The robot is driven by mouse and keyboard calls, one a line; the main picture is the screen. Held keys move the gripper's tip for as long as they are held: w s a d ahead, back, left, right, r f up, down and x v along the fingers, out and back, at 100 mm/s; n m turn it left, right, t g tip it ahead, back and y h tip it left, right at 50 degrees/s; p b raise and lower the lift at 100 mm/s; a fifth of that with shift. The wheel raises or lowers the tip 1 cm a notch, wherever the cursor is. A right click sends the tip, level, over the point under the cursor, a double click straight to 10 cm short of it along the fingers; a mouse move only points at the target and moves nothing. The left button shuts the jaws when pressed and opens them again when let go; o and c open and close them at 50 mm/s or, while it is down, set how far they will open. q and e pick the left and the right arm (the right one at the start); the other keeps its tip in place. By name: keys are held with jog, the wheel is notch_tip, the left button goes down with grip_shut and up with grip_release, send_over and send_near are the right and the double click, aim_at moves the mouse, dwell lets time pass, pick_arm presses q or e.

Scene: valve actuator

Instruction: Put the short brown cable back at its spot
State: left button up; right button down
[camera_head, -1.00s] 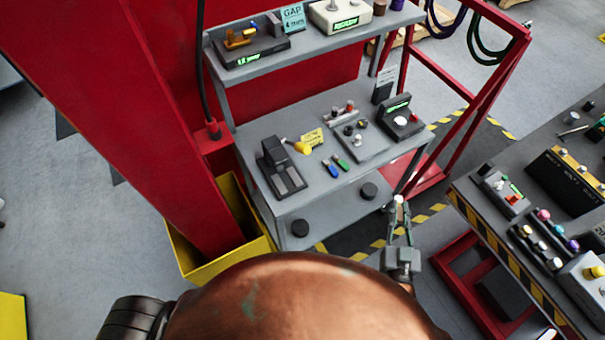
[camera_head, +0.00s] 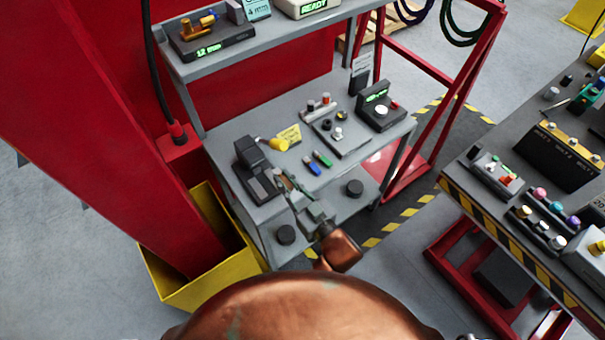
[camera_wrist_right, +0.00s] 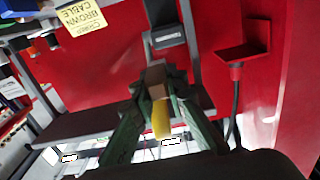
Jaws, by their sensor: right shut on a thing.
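My right gripper (camera_head: 282,178) is over the near left part of the cart's middle shelf, beside a black stand. In the right wrist view, my right gripper (camera_wrist_right: 160,95) is shut on a small brown and yellow piece, which I take for the short brown cable (camera_wrist_right: 157,82). The piece is hard to make out in the head view. A yellow card (camera_head: 289,136) stands on the shelf; in the right wrist view the card (camera_wrist_right: 83,16) reads "short brown cable", upside down. A yellow-ended part (camera_head: 275,144) lies beside the card. My left gripper is not in view.
The black stand (camera_head: 257,172) is close to my right gripper. Blue and green pieces (camera_head: 316,163) and a grey device panel (camera_head: 340,133) lie to the right. The upper shelf (camera_head: 240,58) is behind, a red column (camera_head: 90,130) left, a control bench (camera_head: 475,195) right.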

jog(key=w+d+f+b, duration=0.1)
jog(key=w+d+f, duration=0.2)
jog(key=w, duration=0.3)
jog(key=b, duration=0.1)
send_over(303, 176)
jog(key=f, duration=0.5)
jog(key=shift+s+a, duration=0.15)
jog(key=shift+s, duration=0.15)
jog(key=shift+w+f, duration=0.1)
jog(key=shift+f, duration=0.1)
jog(key=shift+w+f+b, duration=0.2)
jog(key=shift+f+b, duration=0.6)
jog(key=shift+f, duration=0.95)
jog(key=shift+f, duration=0.2)
jog(key=c, duration=1.9)
grip_release()
